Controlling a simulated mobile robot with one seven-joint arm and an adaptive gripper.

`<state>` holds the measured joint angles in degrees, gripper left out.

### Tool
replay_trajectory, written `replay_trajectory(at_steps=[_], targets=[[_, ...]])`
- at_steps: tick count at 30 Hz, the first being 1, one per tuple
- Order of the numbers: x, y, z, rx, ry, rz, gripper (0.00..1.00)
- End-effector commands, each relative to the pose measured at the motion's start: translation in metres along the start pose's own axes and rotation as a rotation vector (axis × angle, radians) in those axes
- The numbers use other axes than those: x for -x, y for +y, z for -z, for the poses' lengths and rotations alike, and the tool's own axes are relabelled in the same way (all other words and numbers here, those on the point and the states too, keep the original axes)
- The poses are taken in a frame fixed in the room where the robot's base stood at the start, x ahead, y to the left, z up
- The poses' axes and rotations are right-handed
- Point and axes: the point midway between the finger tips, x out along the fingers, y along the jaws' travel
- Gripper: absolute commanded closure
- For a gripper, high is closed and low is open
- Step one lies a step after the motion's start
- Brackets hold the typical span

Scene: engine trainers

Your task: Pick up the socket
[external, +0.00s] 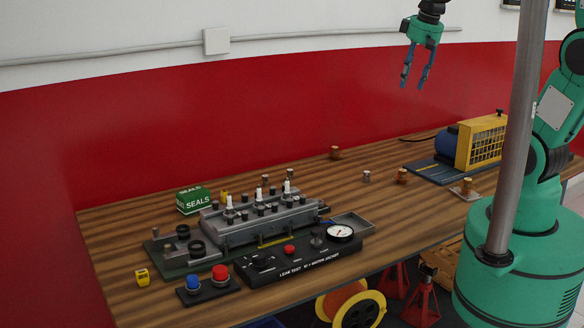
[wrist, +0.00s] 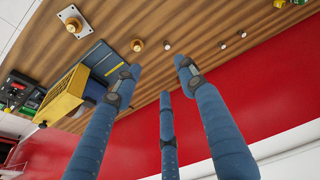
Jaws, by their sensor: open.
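A small grey metal cylinder (external: 367,175), which looks like the socket, stands on the wooden bench (external: 300,190) right of its middle. A similar small piece (wrist: 167,45) shows in the wrist view, beyond the fingertips. Which small piece is the socket is not certain. My gripper (external: 412,84) hangs high above the bench's back, in front of the wall, fingers pointing down. Its blue fingers are spread and empty, also in the wrist view (wrist: 157,72).
A yellow-caged blue machine (external: 480,142) stands at the bench's right, near a metal plate with a brass piece (external: 466,187). An engine block (external: 255,218), a gauge panel (external: 300,259) and a green SEALS box (external: 193,200) fill the left. The air around my gripper is clear.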

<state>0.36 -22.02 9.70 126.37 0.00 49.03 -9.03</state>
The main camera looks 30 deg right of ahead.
Motion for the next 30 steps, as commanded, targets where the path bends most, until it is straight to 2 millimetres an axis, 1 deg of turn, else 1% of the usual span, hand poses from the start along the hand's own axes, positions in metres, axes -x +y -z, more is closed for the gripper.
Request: replay_trajectory(at_steps=[1,6,11,15,17,21,24,27,30], targets=[[-0.013,0.002,0.009,0.011,-0.019,0.003,0.59],[-0.052,0.007,0.036,0.05,-0.068,0.012,0.59],[-0.093,0.011,0.059,0.087,-0.116,0.023,0.59],[-0.134,0.015,0.075,0.119,-0.156,0.034,0.59],[-0.152,0.016,0.081,0.134,-0.173,0.039,0.59],[-0.196,0.019,0.092,0.166,-0.213,0.052,0.59],[-0.226,0.02,0.097,0.187,-0.24,0.061,0.59],[-0.251,0.021,0.1,0.204,-0.26,0.069,0.59],[-0.269,0.022,0.102,0.218,-0.274,0.075,0.59]])
